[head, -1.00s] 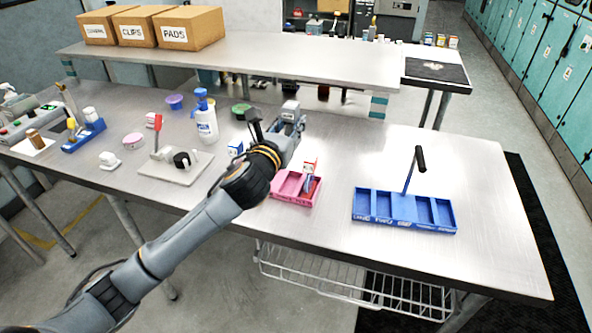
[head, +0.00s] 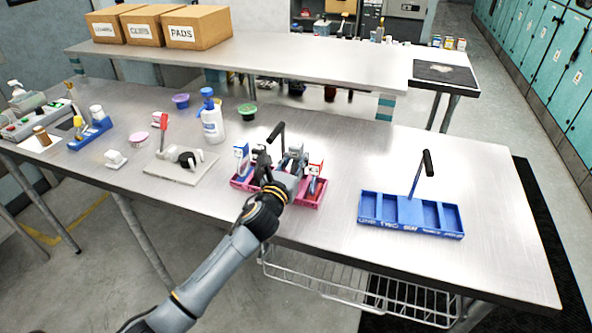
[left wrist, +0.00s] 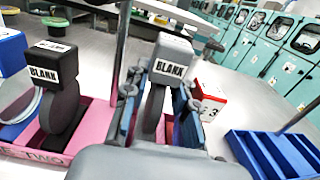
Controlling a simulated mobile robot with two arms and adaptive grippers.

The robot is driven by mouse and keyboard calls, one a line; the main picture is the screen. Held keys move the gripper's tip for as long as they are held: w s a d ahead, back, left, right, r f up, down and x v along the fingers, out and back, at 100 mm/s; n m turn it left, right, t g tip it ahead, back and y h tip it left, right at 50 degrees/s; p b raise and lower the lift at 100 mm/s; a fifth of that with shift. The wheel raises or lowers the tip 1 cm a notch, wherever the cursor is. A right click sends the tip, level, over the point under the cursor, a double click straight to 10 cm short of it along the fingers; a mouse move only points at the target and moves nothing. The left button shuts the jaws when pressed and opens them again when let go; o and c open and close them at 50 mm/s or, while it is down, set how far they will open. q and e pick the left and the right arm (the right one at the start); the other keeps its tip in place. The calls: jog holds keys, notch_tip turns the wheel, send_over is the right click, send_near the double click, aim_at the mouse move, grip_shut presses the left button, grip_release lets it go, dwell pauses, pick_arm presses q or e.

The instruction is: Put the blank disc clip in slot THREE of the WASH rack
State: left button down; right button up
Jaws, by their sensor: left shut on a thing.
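My left gripper (left wrist: 162,108) is shut on a grey-headed clip labelled BLANK (left wrist: 172,58), upright between the fingers. In the head view the left gripper (head: 280,168) is over the pink rack (head: 312,203). The clip's lower end is hidden, so I cannot tell whether it touches the rack. A black-headed clip labelled BLANK (left wrist: 48,72) with a dark disc stands in the pink rack, left of the gripper in the wrist view. The blue rack (head: 412,228) stands to the right; its slots look empty. I cannot read WASH on either rack. My right gripper is out of view.
A red and white block (left wrist: 209,97) is close right of the fingers. The pink rack's upright handle (head: 276,132) is beside the gripper, and the blue rack has a tall handle (head: 422,172). A spray bottle (head: 212,122) stands behind left. The table between the racks is clear.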

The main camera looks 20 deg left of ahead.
aim_at(296, 169)
pick_arm(q)
jog(key=shift+f, duration=1.65)
jog(key=shift+f+b, duration=0.15)
jog(key=shift+b, duration=0.2)
jog(key=c, duration=1.4)
grip_release()
jog(key=shift+o, duration=0.2)
jog(key=shift+r, duration=0.2)
jog(key=s, duration=1.2)
jog(key=shift+a+b, duration=0.3)
jog(key=shift+b, duration=0.1)
